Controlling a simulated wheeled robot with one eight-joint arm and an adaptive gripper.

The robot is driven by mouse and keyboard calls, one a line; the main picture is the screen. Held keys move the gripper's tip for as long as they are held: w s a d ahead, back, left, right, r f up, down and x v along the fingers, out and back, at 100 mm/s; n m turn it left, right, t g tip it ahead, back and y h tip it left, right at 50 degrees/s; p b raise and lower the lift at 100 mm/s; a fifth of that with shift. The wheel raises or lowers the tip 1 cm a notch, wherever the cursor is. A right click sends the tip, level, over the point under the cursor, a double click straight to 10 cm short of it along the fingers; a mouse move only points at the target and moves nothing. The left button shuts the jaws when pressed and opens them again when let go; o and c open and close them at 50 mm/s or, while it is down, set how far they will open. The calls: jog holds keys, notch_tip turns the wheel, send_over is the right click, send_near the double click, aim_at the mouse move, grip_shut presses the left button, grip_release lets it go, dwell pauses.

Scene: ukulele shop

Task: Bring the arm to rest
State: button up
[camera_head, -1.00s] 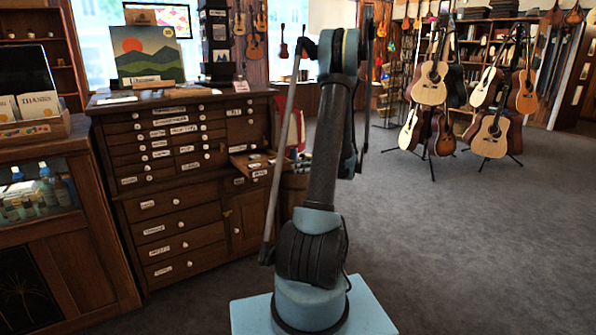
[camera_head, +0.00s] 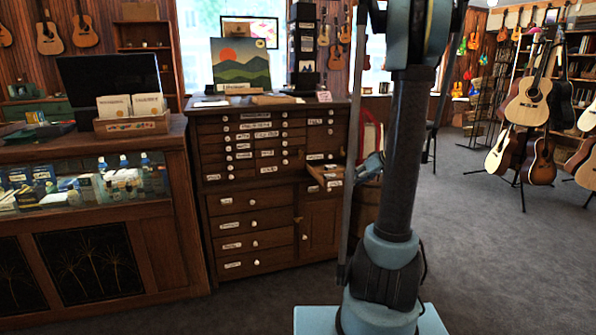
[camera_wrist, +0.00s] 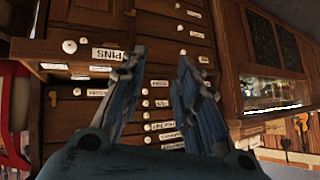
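My arm (camera_head: 402,150) stands upright in the head view, right of the centre, and its upper part runs out of the top of the frame. Behind the fingers is the wooden drawer cabinet (camera_head: 252,194), which appears upside down in the wrist view (camera_wrist: 187,35). I cannot tell how far the fingertips are from it.
A small drawer (camera_head: 327,177) of the cabinet is pulled out, beside my arm. A glass-front counter (camera_head: 170,215) stands to the left. Guitars on stands (camera_head: 540,160) are at the right. The carpet (camera_head: 500,270) between is clear.

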jog(key=s+a+m+g+h, duration=0.1)
jog(key=s+a+h, duration=0.15)
jog(key=s, duration=0.65)
jog(key=s+a+m+g+h, duration=0.15)
jog(key=s+a, duration=0.25)
jog(key=s, duration=0.5)
jog(key=s+d+f+m+h, duration=0.1)
jog(key=s+f, duration=0.1)
jog(key=s, duration=0.6)
jog(key=s+d+f+m+g+h, duration=0.1)
jog(key=s+f+m+h, duration=0.1)
jog(key=s, duration=0.7)
jog(key=shift+d+f, duration=0.25)
jog(key=shift+f, duration=0.4)
jog(key=shift+s+g, duration=0.1)
jog(key=shift+g, duration=0.15)
jog(key=shift+w+f, duration=0.2)
jog(key=shift+w, duration=0.25)
jog(key=shift+s, duration=0.15)
